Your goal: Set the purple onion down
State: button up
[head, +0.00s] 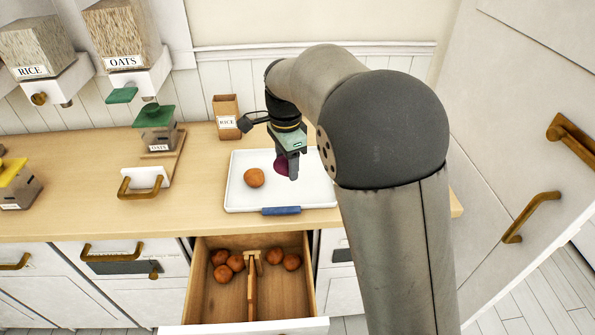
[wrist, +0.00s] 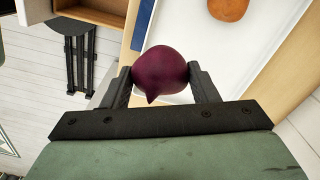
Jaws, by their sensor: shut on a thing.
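The purple onion (wrist: 160,72) is held between the two fingers of my gripper (wrist: 160,82) in the wrist view, its pointed tip facing the palm. In the head view the onion (head: 281,165) is partly hidden behind my gripper (head: 289,168). The gripper is shut on it over the white tray (head: 240,198) on the counter. I cannot tell how high the onion is above the tray.
A brown-orange onion (head: 254,177) lies on the tray, left of my gripper. The open drawer (head: 216,302) below holds several brown round onions and a wooden divider (head: 252,290). The counter left of the tray is partly clear.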

jog(key=w+d+f+p, duration=0.1)
jog(key=w+d+f, duration=0.1)
jog(key=w, duration=0.2)
jog(key=p, duration=0.2)
send_over(304, 180)
notch_tip(304, 180, down, 6)
jog(key=shift+r, duration=0.1)
jog(key=shift+f, duration=1.6)
jog(key=shift+f, duration=0.2)
jog(key=o, duration=1)
jog(key=shift+o, duration=0.2)
jog(key=shift+r, duration=0.1)
